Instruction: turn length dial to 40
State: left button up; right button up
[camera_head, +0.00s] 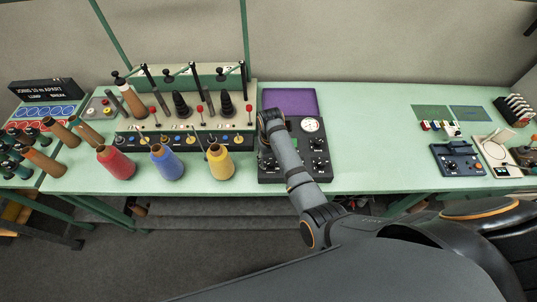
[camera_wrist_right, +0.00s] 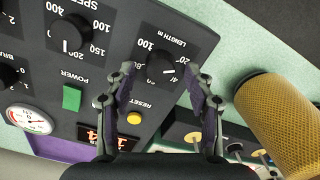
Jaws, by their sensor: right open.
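The length dial (camera_wrist_right: 160,66) is a black knob under the upside-down label LENGTH M in the right wrist view. Its white mark points toward the right of the picture; the number it meets is too small to read surely. The dial sits on the dark control box (camera_head: 265,175). My right gripper (camera_wrist_right: 163,78) is open, its two fingers on either side of the dial's near edge, with a gap to the knob. Whether they touch it, I cannot tell. In the head view my right arm hides part of the box and the gripper. My left gripper is not in view.
Beside the dial are a yellow reset button (camera_wrist_right: 134,117), a green power button (camera_wrist_right: 72,98), the speed dial (camera_wrist_right: 68,35) and a gauge (camera_wrist_right: 32,119). A yellow yarn cone (camera_head: 220,162) stands close left of the box. The table (camera_head: 375,150) right of the box is clear.

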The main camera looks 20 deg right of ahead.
jog(key=shift+s, duration=0.35)
jog(key=shift+c, duration=0.7)
jog(key=c, duration=1)
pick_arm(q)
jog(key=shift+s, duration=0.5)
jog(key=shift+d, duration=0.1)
